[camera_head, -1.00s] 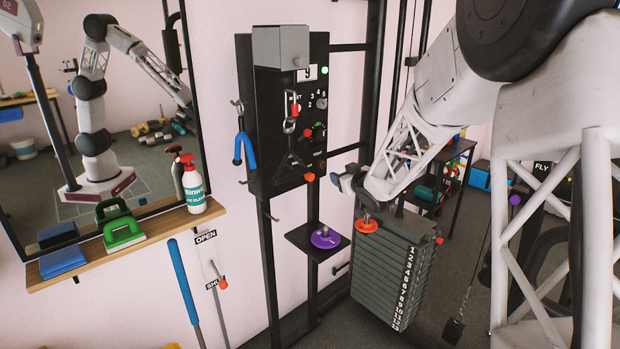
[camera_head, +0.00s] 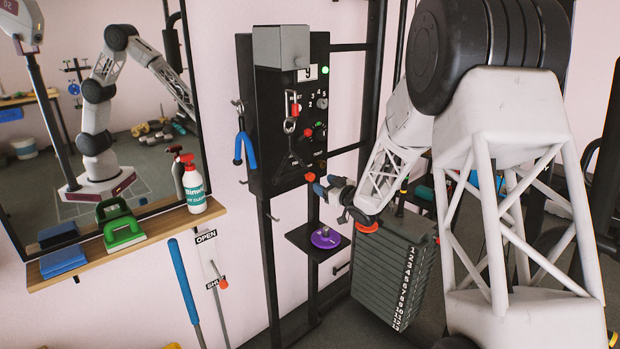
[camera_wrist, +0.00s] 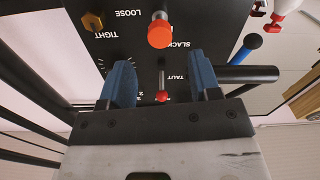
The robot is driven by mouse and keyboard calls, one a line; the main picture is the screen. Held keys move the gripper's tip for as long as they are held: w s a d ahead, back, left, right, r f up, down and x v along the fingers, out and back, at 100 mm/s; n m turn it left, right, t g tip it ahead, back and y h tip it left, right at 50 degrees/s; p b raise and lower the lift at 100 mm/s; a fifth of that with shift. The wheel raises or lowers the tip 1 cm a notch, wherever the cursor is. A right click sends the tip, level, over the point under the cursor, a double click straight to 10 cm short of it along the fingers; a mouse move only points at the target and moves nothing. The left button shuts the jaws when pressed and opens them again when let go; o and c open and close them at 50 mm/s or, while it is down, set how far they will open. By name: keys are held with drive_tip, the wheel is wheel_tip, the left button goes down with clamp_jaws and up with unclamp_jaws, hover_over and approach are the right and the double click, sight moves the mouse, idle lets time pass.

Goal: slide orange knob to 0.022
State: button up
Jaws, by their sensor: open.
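An orange knob (camera_wrist: 160,34) on a metal stem stands out from the dark panel in the wrist view, near the words LOOSE and SLACK. An orange-red knob (camera_head: 309,177) shows at the panel's lower edge in the head view; I cannot tell for sure that it is the same one. My gripper (camera_wrist: 161,78) has its blue fingers spread, with nothing held. In the wrist view the large knob lies just beyond the fingertips, and a smaller red knob (camera_wrist: 162,96) shows between the fingers. In the head view my gripper (camera_head: 325,187) is beside the panel's lower right.
The black panel (camera_head: 262,140) also carries a hanging hook and dials. A brass hex knob (camera_wrist: 92,20) is near TIGHT. A small shelf with a purple disc (camera_head: 326,238) is below my gripper, and the weight stack (camera_head: 385,280) is at right. A black bar (camera_wrist: 245,75) lies beside the right finger.

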sight(312, 178)
drive_tip(key=shift+x, duration=3.9)
drive_tip(key=shift+c, duration=0.3)
clamp_jaws()
